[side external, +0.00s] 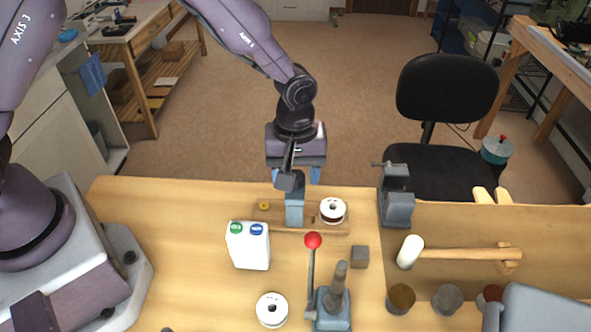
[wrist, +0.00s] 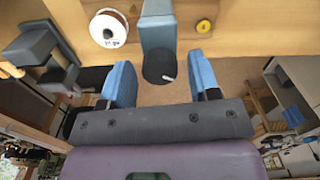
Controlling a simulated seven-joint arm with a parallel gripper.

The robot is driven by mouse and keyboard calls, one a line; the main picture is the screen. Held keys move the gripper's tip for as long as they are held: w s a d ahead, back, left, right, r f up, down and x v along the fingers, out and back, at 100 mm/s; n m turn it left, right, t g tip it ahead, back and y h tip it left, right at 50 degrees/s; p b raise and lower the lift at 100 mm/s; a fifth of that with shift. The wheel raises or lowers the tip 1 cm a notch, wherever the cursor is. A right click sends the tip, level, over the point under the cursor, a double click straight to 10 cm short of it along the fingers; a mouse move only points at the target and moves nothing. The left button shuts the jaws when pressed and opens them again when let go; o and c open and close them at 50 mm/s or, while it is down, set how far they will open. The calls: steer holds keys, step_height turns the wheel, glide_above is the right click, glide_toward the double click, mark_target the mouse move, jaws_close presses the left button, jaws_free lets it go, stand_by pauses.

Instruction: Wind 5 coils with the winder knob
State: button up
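The winder is a wooden board (side external: 330,224) with a blue-grey post (side external: 295,208), a spool (side external: 333,210) with white flanges and brown winding, and a small yellow disc (side external: 264,205). I cannot tell for certain which part is the winder knob. My gripper (side external: 295,176) is at the far side of the post, pointing down. In the wrist view my gripper (wrist: 162,82) has its blue fingers wide apart, nothing between them touching.
A white box (side external: 249,247) with green and blue round marks stands in front of the winder. A red-ball lever (side external: 313,241), a grey block (side external: 360,257) and a loose spool (side external: 271,310) are nearer. A grey vise-like device (side external: 396,195) and a mallet (side external: 455,254) are right.

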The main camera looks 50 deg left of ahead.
steer(key=c, duration=0.8)
steer(key=shift+o, duration=0.2)
steer(key=shift+m, duration=0.4)
steer(key=m, duration=0.4)
steer(key=shift+m, duration=0.3)
steer(key=m, duration=1)
steer(key=shift+m, duration=2.7)
steer(key=shift+r, duration=0.1)
